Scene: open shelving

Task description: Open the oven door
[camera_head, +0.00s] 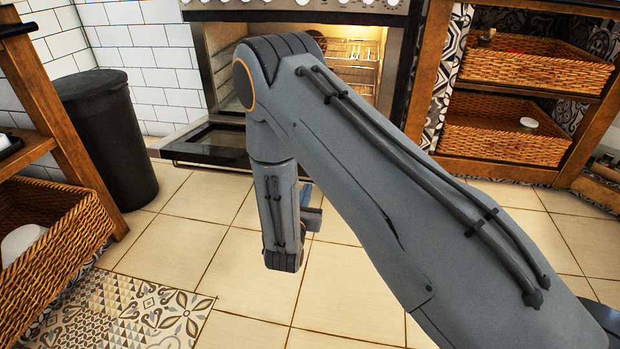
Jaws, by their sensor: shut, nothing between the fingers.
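The oven (212,58) stands against the back wall, with its lit inside and wire racks showing. The oven door (207,142) is folded down, low above the floor and close to level, so the oven is open. My arm crosses in front and hides the right part of the door and some of the opening. The arm's forearm hangs down in front of the door. My gripper's fingers cannot be made out; they are hidden behind the arm or out of view. I cannot tell whether anything touches the door.
A dark bin (108,130) stands left of the oven door. Wooden shelving with a wicker basket (48,225) is at the left edge. More shelving with wicker baskets (500,135) stands to the right of the oven. The tiled floor (175,235) in front is clear, with a patterned mat (125,312) at lower left.

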